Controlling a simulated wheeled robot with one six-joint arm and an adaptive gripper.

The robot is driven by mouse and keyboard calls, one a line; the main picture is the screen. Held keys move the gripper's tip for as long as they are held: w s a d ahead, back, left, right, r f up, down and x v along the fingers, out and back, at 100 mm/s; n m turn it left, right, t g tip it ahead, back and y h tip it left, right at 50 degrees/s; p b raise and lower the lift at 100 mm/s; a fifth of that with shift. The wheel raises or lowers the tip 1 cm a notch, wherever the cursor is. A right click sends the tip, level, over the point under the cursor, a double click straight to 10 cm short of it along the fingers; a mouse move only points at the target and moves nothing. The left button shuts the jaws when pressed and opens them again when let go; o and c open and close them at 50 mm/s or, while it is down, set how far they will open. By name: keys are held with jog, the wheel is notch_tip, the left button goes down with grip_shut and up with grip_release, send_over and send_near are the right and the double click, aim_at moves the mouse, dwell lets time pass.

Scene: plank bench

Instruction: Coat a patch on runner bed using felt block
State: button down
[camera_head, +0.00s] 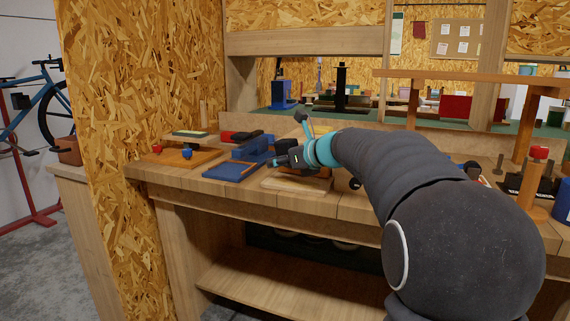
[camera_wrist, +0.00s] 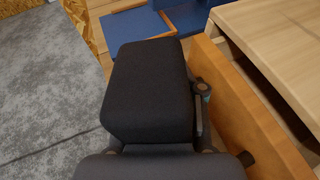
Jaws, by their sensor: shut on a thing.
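My gripper (camera_head: 284,159) is over the bench, above a pale wooden board. In the wrist view it is shut on a dark grey block (camera_wrist: 149,88), which looks like the felt block. One finger shows along the block's right side; the block hides most of the other. An orange-brown wooden piece (camera_wrist: 250,112) lies just right of the block in the wrist view, beside pale wood (camera_wrist: 275,40). The pale board (camera_head: 294,184) also shows under the gripper in the head view. I cannot tell which surface is the runner bed, nor whether the block touches anything.
Left of the gripper are a blue tray (camera_head: 229,172) and a blue tool (camera_head: 254,150). Further left is a wooden board (camera_head: 171,158) with red and blue knobs. A raised wooden shelf (camera_head: 470,78) stands at right. The bench's front edge is close below the gripper.

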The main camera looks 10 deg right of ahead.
aim_at(269, 177)
jog(key=shift+w+a, duration=1.05)
jog(key=shift+a, duration=0.15)
jog(key=shift+r, duration=2.95)
notch_tip(269, 177, up, 3)
jog(key=shift+f, duration=0.1)
